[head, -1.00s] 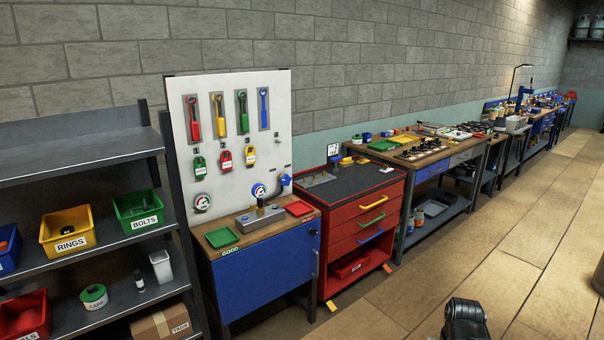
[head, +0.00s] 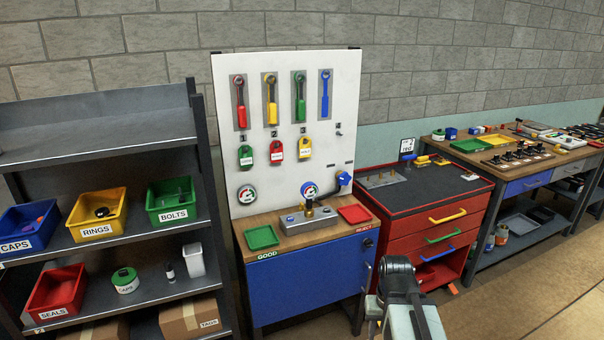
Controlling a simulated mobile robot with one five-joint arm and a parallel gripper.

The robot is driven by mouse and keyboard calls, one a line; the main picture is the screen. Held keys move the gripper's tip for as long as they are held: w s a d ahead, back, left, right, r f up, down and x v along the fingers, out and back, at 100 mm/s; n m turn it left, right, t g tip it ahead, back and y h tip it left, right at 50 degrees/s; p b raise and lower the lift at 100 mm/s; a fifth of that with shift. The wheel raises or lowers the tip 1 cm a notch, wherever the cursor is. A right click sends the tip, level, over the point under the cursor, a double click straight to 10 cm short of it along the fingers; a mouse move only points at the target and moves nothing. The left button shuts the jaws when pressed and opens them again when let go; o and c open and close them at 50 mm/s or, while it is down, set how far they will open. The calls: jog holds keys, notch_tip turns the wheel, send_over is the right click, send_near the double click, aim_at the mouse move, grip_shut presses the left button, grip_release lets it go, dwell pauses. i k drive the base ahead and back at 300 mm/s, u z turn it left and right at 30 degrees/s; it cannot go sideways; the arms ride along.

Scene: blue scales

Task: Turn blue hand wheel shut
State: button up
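A blue knob-like part (head: 344,178), which looks like the hand wheel, sits at the lower right of the white board (head: 345,100), at the end of a dark pipe. The pipe runs toward a brass fitting (head: 309,209) on a grey metal block (head: 308,220) on the blue cabinet's wooden top. It is too small to tell how far the wheel is turned. A gauge with a blue and red face (head: 309,190) is left of it. Part of my arm shows at the bottom, right of the blue cabinet and well apart from the wheel. No gripper fingers show.
A green tray (head: 261,237) and a red tray (head: 354,214) flank the block. The blue cabinet (head: 308,280) stands between a bin shelf (head: 100,140) and a red drawer cart (head: 428,235). Open floor (head: 540,270) lies at the lower right.

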aim_at(344, 179)
jog(key=u, duration=0.4)
jog(key=i, duration=0.75)
jog(key=u, duration=0.55)
jog(key=k, duration=0.7)
jog(key=u, duration=0.25)
jog(key=i, duration=0.7)
jog(key=z, duration=0.1)
